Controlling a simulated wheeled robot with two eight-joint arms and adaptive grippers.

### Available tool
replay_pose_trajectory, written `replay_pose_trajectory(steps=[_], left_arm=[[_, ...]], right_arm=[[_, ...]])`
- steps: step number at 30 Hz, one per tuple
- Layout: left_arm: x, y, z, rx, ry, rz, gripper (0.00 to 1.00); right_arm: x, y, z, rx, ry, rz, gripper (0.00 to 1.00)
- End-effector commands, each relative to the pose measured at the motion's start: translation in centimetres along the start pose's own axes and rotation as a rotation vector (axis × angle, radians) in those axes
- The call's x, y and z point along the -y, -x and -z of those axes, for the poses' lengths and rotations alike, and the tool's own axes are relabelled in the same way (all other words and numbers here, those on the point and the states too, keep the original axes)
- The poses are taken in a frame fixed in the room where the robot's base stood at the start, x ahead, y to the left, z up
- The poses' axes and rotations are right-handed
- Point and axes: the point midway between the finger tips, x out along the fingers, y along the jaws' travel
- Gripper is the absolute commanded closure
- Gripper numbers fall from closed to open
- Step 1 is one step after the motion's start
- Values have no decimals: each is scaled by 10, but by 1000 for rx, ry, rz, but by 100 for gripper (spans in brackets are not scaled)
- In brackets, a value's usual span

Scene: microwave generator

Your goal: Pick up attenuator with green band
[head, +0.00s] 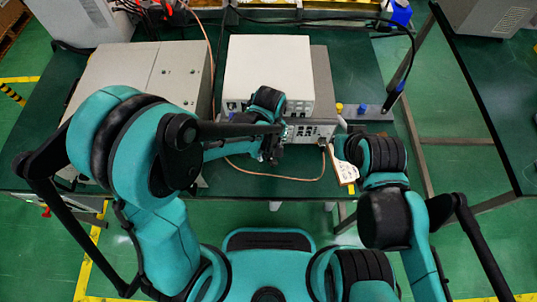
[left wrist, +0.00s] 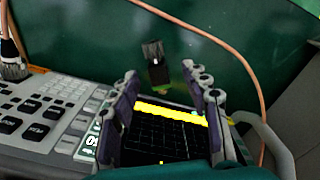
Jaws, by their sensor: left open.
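A small dark part (left wrist: 156,64) with a greenish patch at its lower end shows in the left wrist view, against the green tabletop; it looks like the attenuator with green band. My left gripper (left wrist: 164,78) is open, its two fingers on either side of the view, with the part between and just beyond the fingertips. I see no contact. In the head view my left gripper (head: 272,150) is in front of the grey instrument, and I cannot make out the attenuator there. My right gripper is by a pale flat piece (head: 345,171); its fingers are unclear.
A white box (head: 268,65) stands on the grey instrument (head: 315,128), whose keys (left wrist: 40,115) and screen (left wrist: 165,135) show in the left wrist view. A copper-coloured cable (head: 270,174) loops in front. Small yellow (head: 339,107) and blue (head: 362,108) pieces stand right of it.

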Motion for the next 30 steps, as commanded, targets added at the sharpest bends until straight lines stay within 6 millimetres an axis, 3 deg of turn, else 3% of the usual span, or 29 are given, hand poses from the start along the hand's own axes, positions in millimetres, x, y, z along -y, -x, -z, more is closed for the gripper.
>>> replay_pose_trajectory(steps=[1,6,13,14,18,19,30], left_arm=[[-2,-12,-1,0,-2,0,53],[-4,-36,-1,0,-1,-1,53],[-4,-36,-2,0,-1,-1,53],[-4,-36,-2,0,-1,-1,59],[-4,-36,-1,0,-1,-1,96],[-4,-36,-1,0,-1,-1,100],[-4,-34,-1,-1,-1,-1,100]], right_arm=[[0,-7,-5,0,0,0,100],[0,-17,-12,0,0,0,100],[0,-15,-11,0,0,0,100],[0,-15,-11,0,0,0,100],[0,-15,-11,0,0,0,100],[0,-15,-11,0,0,0,100],[0,-14,-10,0,0,0,100]])
